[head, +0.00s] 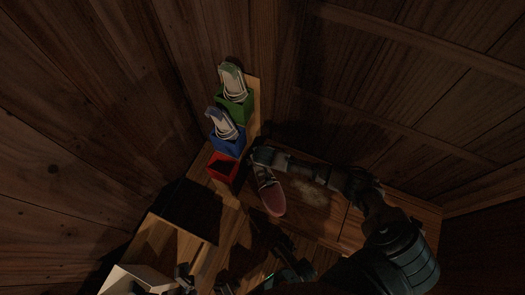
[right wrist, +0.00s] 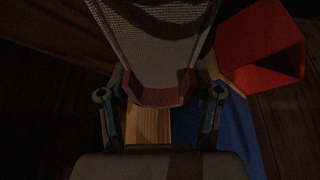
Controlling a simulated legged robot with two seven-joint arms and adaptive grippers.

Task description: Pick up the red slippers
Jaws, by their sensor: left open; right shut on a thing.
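A red slipper (head: 274,200) hangs from my right gripper (head: 260,155) in the head view, its reddish toe toward the bottom of the picture. In the right wrist view the slipper (right wrist: 158,60) fills the space between the fingers of my right gripper (right wrist: 162,95), which is shut on it. The red box (head: 222,170) is left of the slipper and looks dark inside; it also shows in the right wrist view (right wrist: 262,50). My left gripper (head: 272,235) is open, low in the head view, dark and hard to make out. A second red slipper cannot be made out.
A blue box (head: 226,145) and a green box (head: 236,108) stand behind the red box, each with pale slippers upright in it. A wooden surface (head: 315,210) lies under my right arm. A pale open box (head: 130,280) is at the lower left. Wooden walls enclose the corner.

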